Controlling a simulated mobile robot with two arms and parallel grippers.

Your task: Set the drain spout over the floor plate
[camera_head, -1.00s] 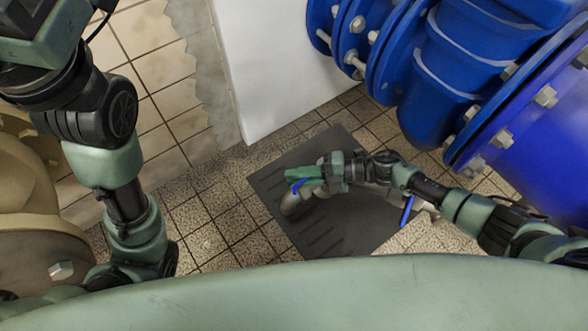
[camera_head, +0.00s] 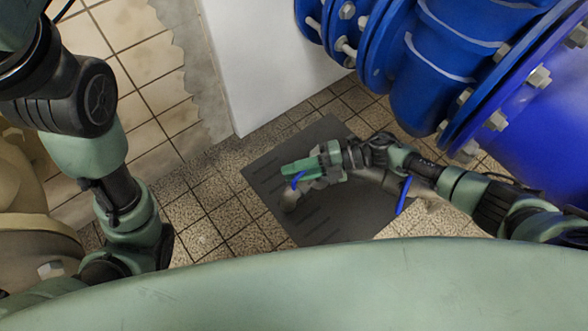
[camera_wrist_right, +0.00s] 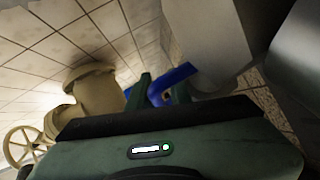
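The floor plate (camera_head: 330,226) is a dark grey slotted square on the tiled floor, in the middle of the head view. The drain spout (camera_head: 290,199) is a grey bent pipe; its open end is above the plate, and much of it is hidden under my right arm. My right gripper (camera_head: 292,171) has its green fingers close together on a blue handle of the spout. The right wrist view shows this blue handle (camera_wrist_right: 172,84) between the two fingertips. My left arm hangs at the left of the head view; its gripper is not visible.
Large blue flanged pipes (camera_head: 440,70) with bolts stand at the upper right. A white block (camera_head: 265,60) stands behind the plate. A beige pipe (camera_head: 35,225) is at the left; a beige handwheel (camera_wrist_right: 22,147) shows in the wrist view. Tiles (camera_head: 205,205) left of the plate are bare.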

